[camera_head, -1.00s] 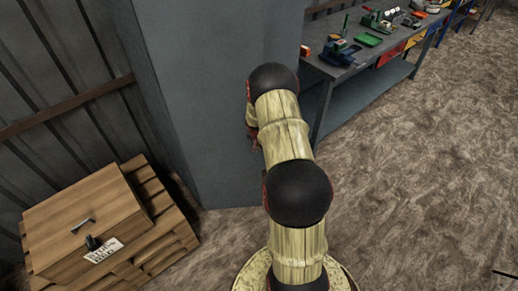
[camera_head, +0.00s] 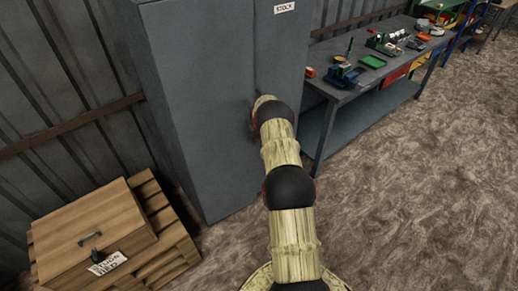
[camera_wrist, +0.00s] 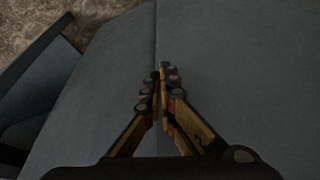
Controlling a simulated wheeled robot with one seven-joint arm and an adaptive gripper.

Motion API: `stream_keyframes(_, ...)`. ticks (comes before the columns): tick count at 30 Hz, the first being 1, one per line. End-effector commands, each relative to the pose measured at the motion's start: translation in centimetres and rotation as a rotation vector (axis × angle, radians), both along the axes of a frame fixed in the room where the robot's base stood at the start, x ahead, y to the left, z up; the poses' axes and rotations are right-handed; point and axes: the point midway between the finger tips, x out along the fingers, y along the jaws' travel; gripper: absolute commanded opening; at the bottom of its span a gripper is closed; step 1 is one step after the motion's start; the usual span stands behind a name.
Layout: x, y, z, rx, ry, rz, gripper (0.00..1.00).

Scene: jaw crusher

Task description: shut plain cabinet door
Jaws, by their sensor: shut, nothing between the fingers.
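The tall grey cabinet stands in the middle of the head view. Its plain left door (camera_head: 195,90) has no label and looks about flush with the right door (camera_head: 279,50), which carries a "STOCK" label (camera_head: 284,8). In the wrist view the dark seam runs down the middle, with the plain door (camera_wrist: 245,75) on the right and the other door (camera_wrist: 105,85) on the left. My gripper (camera_wrist: 162,72) is shut and empty, its tips at the seam. I cannot tell whether they touch. My arm mostly hides the gripper in the head view.
A wooden box (camera_head: 85,235) on a pallet (camera_head: 160,215) stands at lower left, before the corrugated wall (camera_head: 40,110). A workbench (camera_head: 345,90) with tools stands right of the cabinet. The floor (camera_head: 420,190) at right is clear.

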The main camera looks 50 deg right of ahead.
Motion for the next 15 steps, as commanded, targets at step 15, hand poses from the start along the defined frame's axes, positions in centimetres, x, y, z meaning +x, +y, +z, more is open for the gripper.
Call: stream_keyframes(15,4.8,-1.5,-0.2,0.0,0.0,0.135,0.0)
